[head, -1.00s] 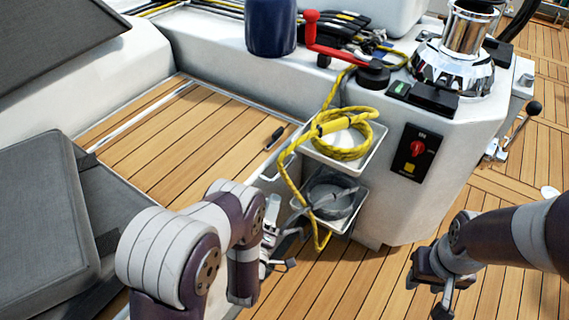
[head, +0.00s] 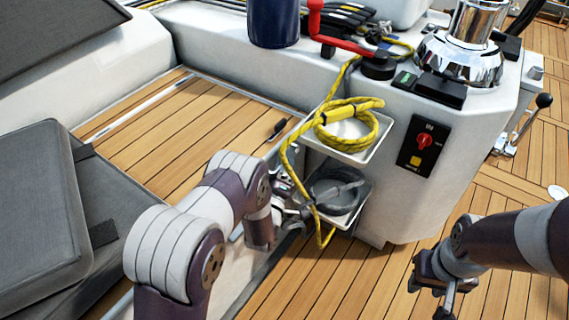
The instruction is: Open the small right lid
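I cannot tell for certain which part is the small right lid. A wooden-slatted panel (head: 185,135) lies flat on the left, with a small dark object (head: 278,128) near its right end. My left gripper (head: 287,214) is right of that panel, low beside the lower white bin (head: 346,221). My own wrist partly hides it, and its fingers are too small to read; whether it touches the bin is unclear. My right gripper (head: 446,290) hangs over the wooden deck at lower right, away from everything; its opening is unclear.
A yellow rope (head: 347,120) lies over the upper white bin (head: 368,155) and hangs down past the lower one. A red-handled crank (head: 335,42), a blue container (head: 273,22) and a chrome winch (head: 462,55) stand above. Grey cushions (head: 45,205) are left. The deck (head: 400,285) is clear.

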